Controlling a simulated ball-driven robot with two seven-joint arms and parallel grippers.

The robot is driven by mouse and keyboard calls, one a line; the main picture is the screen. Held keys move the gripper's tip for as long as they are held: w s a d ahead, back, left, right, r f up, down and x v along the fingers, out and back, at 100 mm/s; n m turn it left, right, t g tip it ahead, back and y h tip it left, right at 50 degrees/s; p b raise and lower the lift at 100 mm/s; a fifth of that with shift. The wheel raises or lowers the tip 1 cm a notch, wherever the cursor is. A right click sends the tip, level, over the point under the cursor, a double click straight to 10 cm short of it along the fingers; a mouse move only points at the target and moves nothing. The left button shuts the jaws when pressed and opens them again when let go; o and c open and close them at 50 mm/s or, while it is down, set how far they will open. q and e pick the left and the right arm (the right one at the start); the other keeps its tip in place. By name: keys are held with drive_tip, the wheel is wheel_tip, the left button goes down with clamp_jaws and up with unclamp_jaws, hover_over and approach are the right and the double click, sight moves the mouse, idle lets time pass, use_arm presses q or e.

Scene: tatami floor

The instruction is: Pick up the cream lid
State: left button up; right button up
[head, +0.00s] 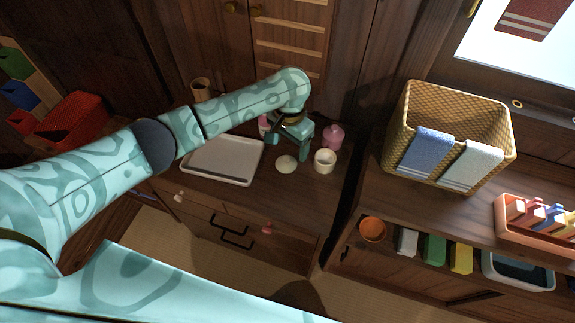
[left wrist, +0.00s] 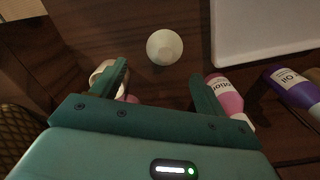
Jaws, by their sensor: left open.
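The cream lid (head: 286,164) is a small round disc lying flat on the brown cabinet top, just right of the white tray. It also shows in the left wrist view (left wrist: 164,47), beyond the fingertips and roughly centred between them. My left gripper (head: 292,146) is above the cabinet top just behind the lid, apart from it. In the left wrist view its two fingers (left wrist: 159,73) are spread with nothing between them. A cream round jar (head: 325,160) stands right of the lid; the left wrist view shows it partly hidden behind a finger (left wrist: 101,71). My right gripper is not seen.
The white tray (head: 202,178) lies left of the lid. A pink pot (head: 333,136) stands behind the jar. A pink bottle (left wrist: 226,97) and a purple bottle (left wrist: 294,89) are near one finger. A wicker basket (head: 402,112) stands on the right-hand cabinet.

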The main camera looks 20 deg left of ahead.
sight(287, 158)
use_arm(q)
drive_tip(key=f+b, duration=0.1)
drive_tip(key=f, duration=0.1)
drive_tip(key=f+b, duration=0.2)
drive_tip(key=a+f+b, duration=0.1)
drive_tip(key=f, duration=0.2)
drive_tip(key=shift+s, duration=0.1)
drive_tip(key=shift+d+r, duration=0.1)
drive_tip(key=shift+r, duration=0.15)
drive_tip(key=c, duration=1)
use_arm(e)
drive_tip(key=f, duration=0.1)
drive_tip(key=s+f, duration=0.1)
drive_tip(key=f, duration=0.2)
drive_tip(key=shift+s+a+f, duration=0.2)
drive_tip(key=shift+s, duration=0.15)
